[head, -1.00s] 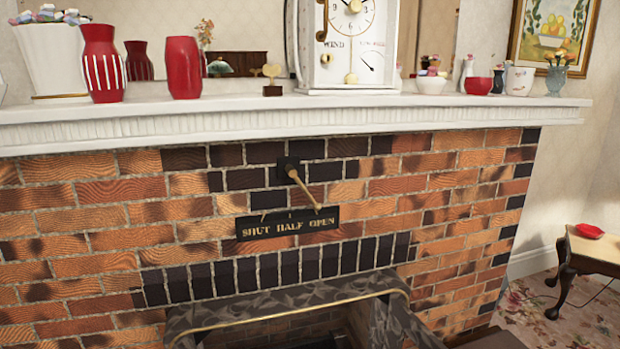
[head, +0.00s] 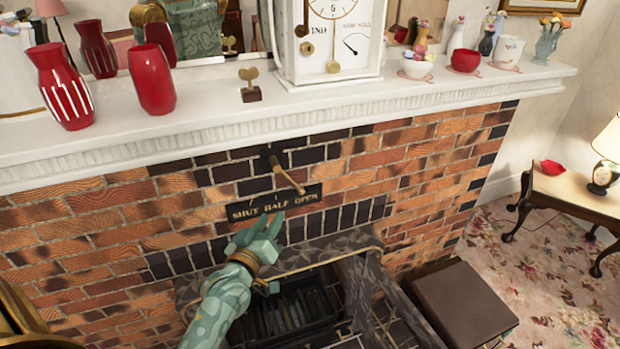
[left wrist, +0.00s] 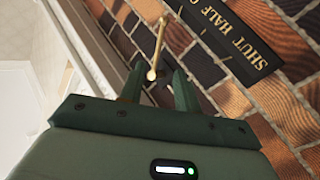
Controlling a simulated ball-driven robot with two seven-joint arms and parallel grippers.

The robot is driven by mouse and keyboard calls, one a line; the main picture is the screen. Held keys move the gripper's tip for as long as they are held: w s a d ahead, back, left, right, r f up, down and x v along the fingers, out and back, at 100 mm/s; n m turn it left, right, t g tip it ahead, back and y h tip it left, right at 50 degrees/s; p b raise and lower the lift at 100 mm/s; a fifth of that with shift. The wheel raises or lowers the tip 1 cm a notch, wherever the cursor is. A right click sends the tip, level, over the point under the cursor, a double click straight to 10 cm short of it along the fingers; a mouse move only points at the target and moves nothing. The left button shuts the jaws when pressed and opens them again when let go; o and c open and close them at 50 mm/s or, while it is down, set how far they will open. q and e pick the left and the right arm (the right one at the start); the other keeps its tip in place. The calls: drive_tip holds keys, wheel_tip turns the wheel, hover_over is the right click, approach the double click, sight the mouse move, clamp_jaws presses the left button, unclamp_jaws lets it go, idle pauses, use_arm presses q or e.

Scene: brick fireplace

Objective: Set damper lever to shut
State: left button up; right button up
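The damper lever (head: 287,173) is a thin brass rod on a dark pivot in the brickwork, slanting down and right to the OPEN end of the black label plate (head: 272,205) marked SHUT, HALF, OPEN. My left gripper (head: 262,222) is in front of the bricks just below the plate, apart from the lever. In the left wrist view the two fingers of the left gripper (left wrist: 158,78) stand apart with nothing held. The lever (left wrist: 157,45) shows beyond and between them, and the plate (left wrist: 235,30) lies to the right. My right gripper is not in view.
The fireplace hood (head: 330,247) is below. A brown box (head: 465,305) stands right of the hearth.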

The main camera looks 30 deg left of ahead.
sight(293, 183)
use_arm(q)
drive_tip(key=w+a+b, duration=0.1)
drive_tip(key=w, duration=0.4)
drive_tip(key=w+a+b, duration=0.1)
drive_tip(key=w, duration=0.4)
drive_tip(key=w+a+b, duration=0.1)
drive_tip(key=w, duration=0.4)
drive_tip(key=shift+w+b, duration=0.1)
drive_tip(key=shift+b, duration=0.2)
clamp_jaws()
